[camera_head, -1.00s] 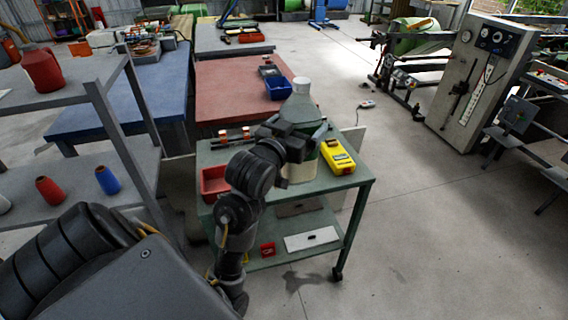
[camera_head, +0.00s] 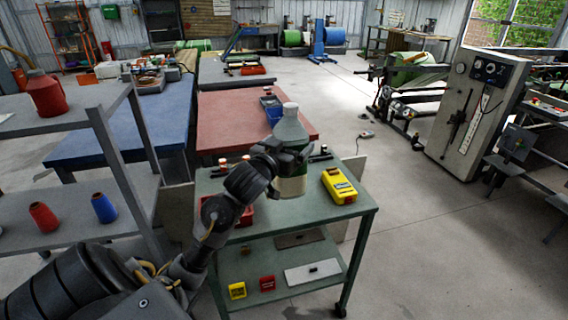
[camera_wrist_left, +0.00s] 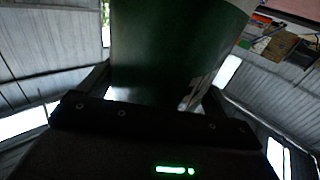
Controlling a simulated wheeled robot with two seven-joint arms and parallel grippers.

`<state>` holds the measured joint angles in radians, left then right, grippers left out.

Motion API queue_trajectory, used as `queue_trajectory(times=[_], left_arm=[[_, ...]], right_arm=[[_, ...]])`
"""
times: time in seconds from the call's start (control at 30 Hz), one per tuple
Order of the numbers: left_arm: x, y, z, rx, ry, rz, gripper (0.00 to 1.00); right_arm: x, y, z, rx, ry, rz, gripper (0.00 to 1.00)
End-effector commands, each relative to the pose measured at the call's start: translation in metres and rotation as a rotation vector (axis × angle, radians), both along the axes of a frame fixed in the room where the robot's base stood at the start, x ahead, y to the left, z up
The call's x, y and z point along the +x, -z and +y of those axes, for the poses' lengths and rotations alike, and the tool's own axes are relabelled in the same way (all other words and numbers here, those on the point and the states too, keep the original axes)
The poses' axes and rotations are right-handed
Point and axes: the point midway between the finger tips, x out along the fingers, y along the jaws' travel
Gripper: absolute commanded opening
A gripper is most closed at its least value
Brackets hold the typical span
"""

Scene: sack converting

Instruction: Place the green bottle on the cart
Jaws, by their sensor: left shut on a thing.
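The green bottle (camera_head: 291,135) is upright, with a pale cap and a pale label. My left gripper (camera_head: 292,157) is shut on it. In the left wrist view the bottle (camera_wrist_left: 175,45) fills the space between the fingers. The cart (camera_head: 345,211) is green with two shelves, and the bottle appears over its top shelf. My gripper and forearm partly cover the bottle and the cart's left side. I cannot tell whether the bottle's base touches the top. My right gripper is not in view.
On the cart's top are a yellow device (camera_head: 339,186) at the right and a red bin (camera_head: 243,215) behind my arm. A grey shelf rack (camera_head: 110,123) with spools stands at the left. A red table (camera_head: 228,108) is behind the cart.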

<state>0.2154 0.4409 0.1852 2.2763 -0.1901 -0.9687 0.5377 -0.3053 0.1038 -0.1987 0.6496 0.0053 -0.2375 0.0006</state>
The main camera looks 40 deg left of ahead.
Motion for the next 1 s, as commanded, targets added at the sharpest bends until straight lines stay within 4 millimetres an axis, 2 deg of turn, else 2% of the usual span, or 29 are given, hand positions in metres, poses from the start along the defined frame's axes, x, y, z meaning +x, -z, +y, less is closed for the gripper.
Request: queue_trajectory(times=[0.1,0.3,0.6,0.7,0.83,1.0], left_arm=[[0.012,0.022,0.016,-0.001,-0.001,0.0,0.42],[0.024,0.044,0.032,0.0,-0.001,-0.004,0.42],[0.028,0.051,0.037,0.001,0.001,-0.006,0.42],[0.033,0.062,0.043,0.001,-0.001,-0.004,0.42],[0.032,0.08,0.042,-0.002,0.0,-0.002,0.42],[0.032,0.09,0.043,0.001,-0.001,-0.006,0.42]], right_arm=[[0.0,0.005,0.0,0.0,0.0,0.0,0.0],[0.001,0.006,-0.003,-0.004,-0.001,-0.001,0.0],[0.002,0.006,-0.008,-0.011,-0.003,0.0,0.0],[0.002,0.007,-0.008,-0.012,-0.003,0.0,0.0],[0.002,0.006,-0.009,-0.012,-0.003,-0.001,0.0],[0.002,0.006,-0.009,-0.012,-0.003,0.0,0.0]])
